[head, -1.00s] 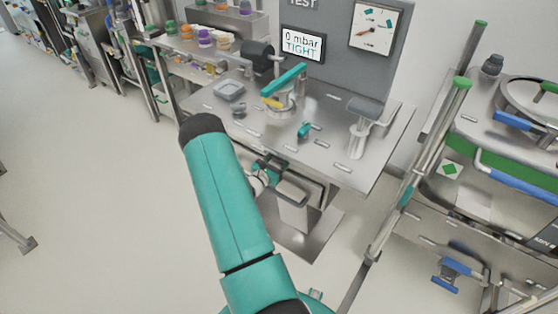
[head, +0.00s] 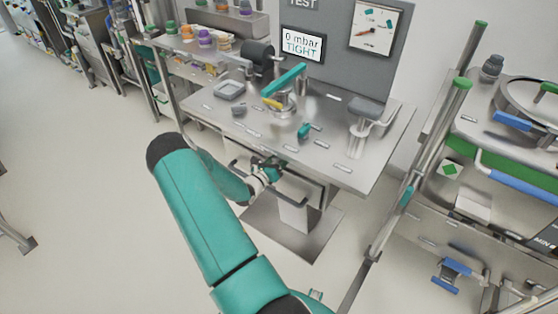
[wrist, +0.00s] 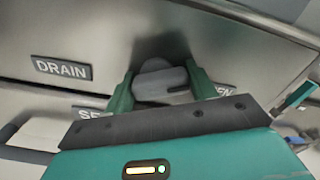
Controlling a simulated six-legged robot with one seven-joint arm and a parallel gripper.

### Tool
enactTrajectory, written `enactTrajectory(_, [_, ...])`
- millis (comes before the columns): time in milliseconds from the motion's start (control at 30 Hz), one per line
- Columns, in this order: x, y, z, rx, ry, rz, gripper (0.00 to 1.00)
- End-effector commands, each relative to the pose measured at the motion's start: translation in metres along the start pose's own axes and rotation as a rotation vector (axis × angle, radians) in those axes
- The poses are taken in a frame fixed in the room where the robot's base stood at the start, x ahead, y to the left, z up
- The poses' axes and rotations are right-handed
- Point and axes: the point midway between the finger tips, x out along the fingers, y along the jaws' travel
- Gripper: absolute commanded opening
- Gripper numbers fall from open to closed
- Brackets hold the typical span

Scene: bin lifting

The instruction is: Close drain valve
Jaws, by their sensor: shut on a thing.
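In the wrist view the drain valve shows as a rounded grey handle (wrist: 155,78) on the metal front panel, near a "DRAIN" label (wrist: 60,68). My gripper (wrist: 160,84) is shut on this handle, with one green finger on each side. Part of a label reading "EN" shows to the right, and one starting "SE" is partly covered by my gripper at lower left. In the head view my gripper (head: 267,171) is at the front edge of the test bench, below its top. The valve is too small and covered there to make out.
A screen (head: 302,43) reads "0 mbar TIGHT". A front rail runs below the top. A cart with green and blue handles stands right.

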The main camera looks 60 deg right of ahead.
Motion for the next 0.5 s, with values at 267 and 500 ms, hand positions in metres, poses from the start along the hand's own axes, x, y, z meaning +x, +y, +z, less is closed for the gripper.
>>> enactTrajectory(267, [-0.0012, 0.0019, 0.0019, -0.264, -0.005, 0.001, 0.34])
enactTrajectory(500, [-0.0012, 0.0029, 0.0024, -0.492, -0.004, 0.001, 0.34])
